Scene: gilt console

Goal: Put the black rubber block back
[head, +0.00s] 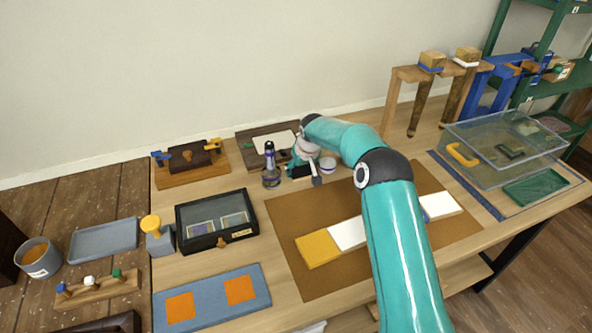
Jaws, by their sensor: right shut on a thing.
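My right gripper (303,166) is above the table near the back, at the end of the teal arm that reaches in from the lower right. It is shut on a small black block (298,171), which looks like the black rubber block. The arm and wrist hide part of the grip, and I cannot tell whether the block touches the table. A dark wooden board with a white sheet (275,142) lies just behind and left of the gripper. My left gripper is not in view.
A dark bottle (270,167) stands close left of the gripper, and a small white jar (328,166) close right. A brown mat (300,219) carries yellow and white blocks. A glass-lidded black case (216,221) stands left. A clear box (492,152) stands right.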

